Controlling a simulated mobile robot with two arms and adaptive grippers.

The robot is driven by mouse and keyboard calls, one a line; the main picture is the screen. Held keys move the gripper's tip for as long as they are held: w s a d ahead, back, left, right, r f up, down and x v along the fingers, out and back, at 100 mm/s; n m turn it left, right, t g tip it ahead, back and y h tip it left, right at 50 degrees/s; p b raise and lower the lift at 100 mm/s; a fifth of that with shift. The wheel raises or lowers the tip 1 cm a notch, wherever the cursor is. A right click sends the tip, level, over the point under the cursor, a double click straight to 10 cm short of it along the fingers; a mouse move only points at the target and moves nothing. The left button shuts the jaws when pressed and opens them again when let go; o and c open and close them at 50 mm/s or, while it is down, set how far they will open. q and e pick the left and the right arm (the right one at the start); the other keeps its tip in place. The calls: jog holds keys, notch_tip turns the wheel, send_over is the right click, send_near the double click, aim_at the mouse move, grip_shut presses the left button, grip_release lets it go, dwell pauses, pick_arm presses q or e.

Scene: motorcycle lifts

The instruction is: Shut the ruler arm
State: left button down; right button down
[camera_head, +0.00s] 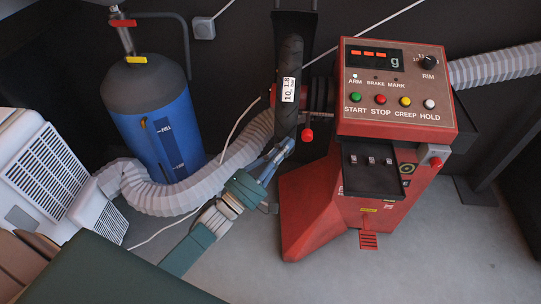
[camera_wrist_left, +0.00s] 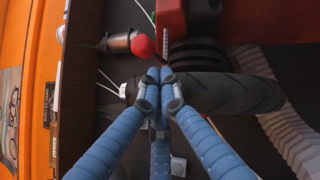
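The red wheel balancer (camera_head: 345,200) stands right of centre in the head view. The ruler arm (camera_head: 319,114) is a thin marked strip beside the tyre, with a red ball knob (camera_head: 307,134) close by. In the left wrist view the ruler strip (camera_wrist_left: 166,42) points down toward my fingertips, and the red ball (camera_wrist_left: 144,46) is just left of it. My left gripper (camera_head: 289,144) has blue fingers, drawn together at the tips in the wrist view (camera_wrist_left: 159,78). They are beside the ruler's end; I cannot tell if they touch it. No right gripper shows.
A black tyre (camera_head: 289,70) is mounted left of the control panel (camera_head: 396,88); it also lies close behind my fingers in the wrist view (camera_wrist_left: 225,93). A blue tank (camera_head: 158,130) and a ribbed grey hose (camera_head: 180,196) are at left. Floor at lower right is clear.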

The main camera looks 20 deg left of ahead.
pick_arm(q)
jog(key=shift+w+d+r, duration=0.25)
jog(key=shift+d+r, duration=0.1)
jog(key=shift+d, duration=0.25)
pick_arm(e)
jog(key=shift+f, duration=0.15)
